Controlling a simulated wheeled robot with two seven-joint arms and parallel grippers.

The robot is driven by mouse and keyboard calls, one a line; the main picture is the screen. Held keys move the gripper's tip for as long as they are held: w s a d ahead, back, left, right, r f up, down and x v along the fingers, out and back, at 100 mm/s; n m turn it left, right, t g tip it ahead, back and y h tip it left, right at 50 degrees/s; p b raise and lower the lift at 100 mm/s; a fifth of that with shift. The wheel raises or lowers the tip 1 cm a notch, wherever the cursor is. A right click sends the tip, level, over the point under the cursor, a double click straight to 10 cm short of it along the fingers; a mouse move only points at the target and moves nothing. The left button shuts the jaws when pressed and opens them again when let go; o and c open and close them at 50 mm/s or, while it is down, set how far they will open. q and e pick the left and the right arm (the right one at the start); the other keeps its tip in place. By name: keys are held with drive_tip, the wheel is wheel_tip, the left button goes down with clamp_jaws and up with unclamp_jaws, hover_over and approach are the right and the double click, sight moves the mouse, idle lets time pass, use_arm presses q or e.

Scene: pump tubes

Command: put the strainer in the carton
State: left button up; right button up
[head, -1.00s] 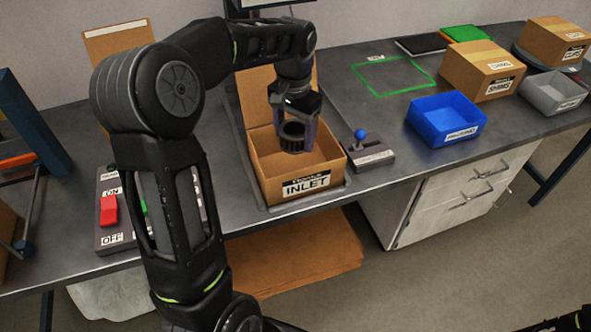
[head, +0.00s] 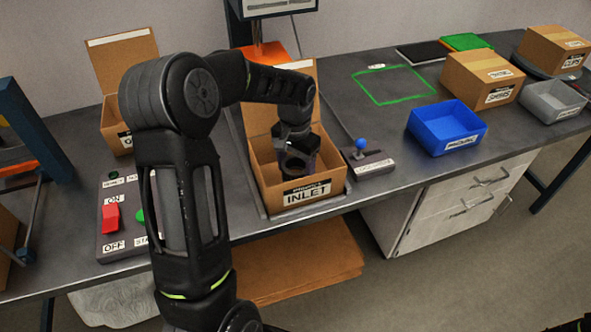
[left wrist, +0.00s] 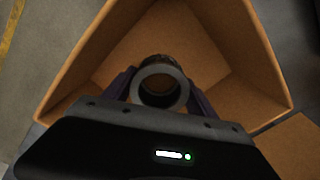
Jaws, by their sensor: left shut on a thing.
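The strainer (left wrist: 160,88) is a short dark cylinder with a grey ring-shaped rim. My left gripper (head: 297,163) is shut on it, with one finger on each side in the left wrist view (left wrist: 160,92). The carton (head: 308,194) is an open brown box labelled INLET with its lid flap raised at the back. The gripper and strainer are down inside the carton's opening. In the left wrist view the carton's walls (left wrist: 240,60) surround the strainer. I cannot tell whether the strainer touches the carton's floor.
Right of the carton stand a blue-knobbed joystick box (head: 368,162) and a blue bin (head: 447,127). A switch panel (head: 117,215) is at left. Closed cartons (head: 482,80) and a grey bin (head: 553,100) are at far right. A green-outlined area (head: 393,85) is bare.

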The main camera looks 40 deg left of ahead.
sight(295, 164)
use_arm(q)
drive_tip(key=shift+f, duration=0.45)
drive_tip(key=shift+f, duration=0.1)
drive_tip(key=o, duration=1.6)
wheel_tip(295, 164, up, 12)
drive_tip(key=shift+r, duration=0.1)
